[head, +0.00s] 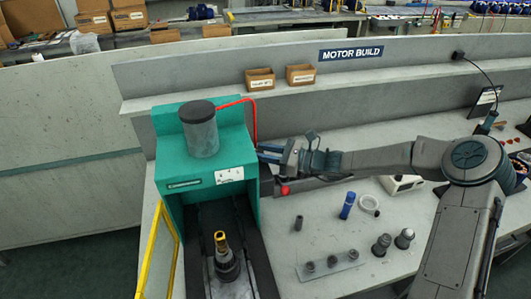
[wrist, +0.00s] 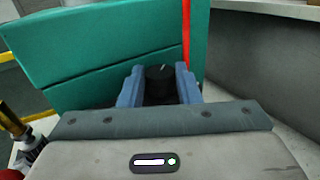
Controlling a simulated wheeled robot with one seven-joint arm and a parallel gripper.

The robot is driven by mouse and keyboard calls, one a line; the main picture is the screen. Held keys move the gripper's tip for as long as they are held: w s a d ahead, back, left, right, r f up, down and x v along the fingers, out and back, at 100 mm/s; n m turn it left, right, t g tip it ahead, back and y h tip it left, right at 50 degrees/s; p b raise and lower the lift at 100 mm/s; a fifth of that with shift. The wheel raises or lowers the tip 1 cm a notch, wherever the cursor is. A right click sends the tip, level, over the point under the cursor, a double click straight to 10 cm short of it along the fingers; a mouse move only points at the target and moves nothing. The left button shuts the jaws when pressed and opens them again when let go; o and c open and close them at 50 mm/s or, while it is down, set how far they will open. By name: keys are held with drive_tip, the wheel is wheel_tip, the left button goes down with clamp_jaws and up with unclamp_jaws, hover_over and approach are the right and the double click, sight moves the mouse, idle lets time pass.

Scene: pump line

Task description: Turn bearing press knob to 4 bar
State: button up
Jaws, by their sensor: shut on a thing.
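The bearing press (head: 205,165) is a teal machine with a grey cylinder on top, at the left in the head view. Its teal side (wrist: 95,45) fills the upper left of the wrist view. The black knob (wrist: 160,84) has a light pointer mark on its face. My gripper (wrist: 160,78) has its blue fingers shut on the knob, one on each side. In the head view my gripper (head: 268,153) reaches the press's right side, and its fingers hide the knob. I cannot read the pressure on the white gauge label (head: 229,174).
A red hose (head: 254,112) runs down close beside the knob. A yellow guard rail (head: 150,250) stands at the press's left front. A shaft with a brass top (head: 222,245) stands in the press.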

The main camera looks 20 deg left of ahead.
drive_tip(key=shift+r, duration=0.1)
drive_tip(key=o, duration=1)
drive_tip(key=shift+w, duration=0.1)
drive_tip(key=shift+g, duration=0.3)
